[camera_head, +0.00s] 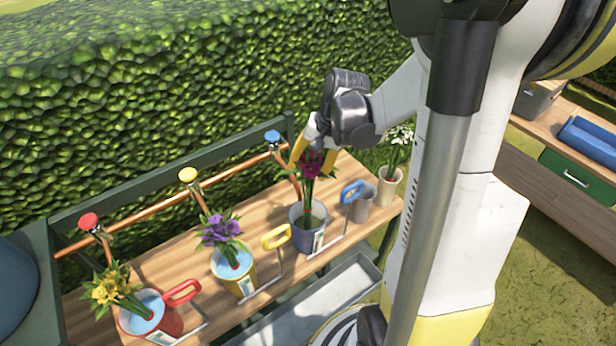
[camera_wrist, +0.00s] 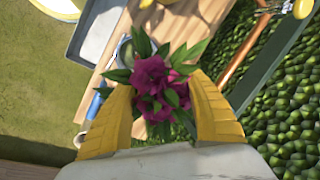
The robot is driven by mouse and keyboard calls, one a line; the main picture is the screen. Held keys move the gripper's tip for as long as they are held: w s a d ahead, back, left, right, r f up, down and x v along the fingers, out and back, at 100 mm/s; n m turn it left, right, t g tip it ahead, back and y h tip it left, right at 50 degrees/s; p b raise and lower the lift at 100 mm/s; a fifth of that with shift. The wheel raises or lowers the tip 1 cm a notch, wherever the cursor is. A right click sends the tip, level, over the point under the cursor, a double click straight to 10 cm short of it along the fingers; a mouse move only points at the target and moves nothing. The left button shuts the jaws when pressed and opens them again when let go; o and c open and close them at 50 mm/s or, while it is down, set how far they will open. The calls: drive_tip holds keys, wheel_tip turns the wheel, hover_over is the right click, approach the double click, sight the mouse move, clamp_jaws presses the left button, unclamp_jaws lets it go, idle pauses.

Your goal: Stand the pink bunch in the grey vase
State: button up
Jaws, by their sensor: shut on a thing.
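The pink bunch (camera_head: 312,164), with magenta blooms and green leaves, is upright over the dark blue bucket. My gripper (camera_head: 309,148) is shut on it from above. In the wrist view the yellow fingers (camera_wrist: 160,112) stand either side of the pink bunch (camera_wrist: 158,85). Its stems reach down to the bucket's mouth; I cannot tell whether their ends are still inside. The grey vase (camera_head: 361,207) stands on the bench just right of the bucket, with no flowers showing in it.
The dark blue bucket (camera_head: 299,222) has a blue handle (camera_head: 352,191). A cream vase (camera_head: 388,187) with white flowers stands behind the grey vase. Yellow (camera_head: 231,274) and red (camera_head: 168,324) buckets hold flowers to the left. A copper pipe with taps runs along the back.

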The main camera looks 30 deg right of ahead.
drive_tip(key=shift+r, duration=1.4)
drive_tip(key=shift+p, duration=0.3)
wheel_tip(320, 180, up, 11)
drive_tip(key=p, duration=0.8)
drive_tip(key=shift+f, duration=0.25)
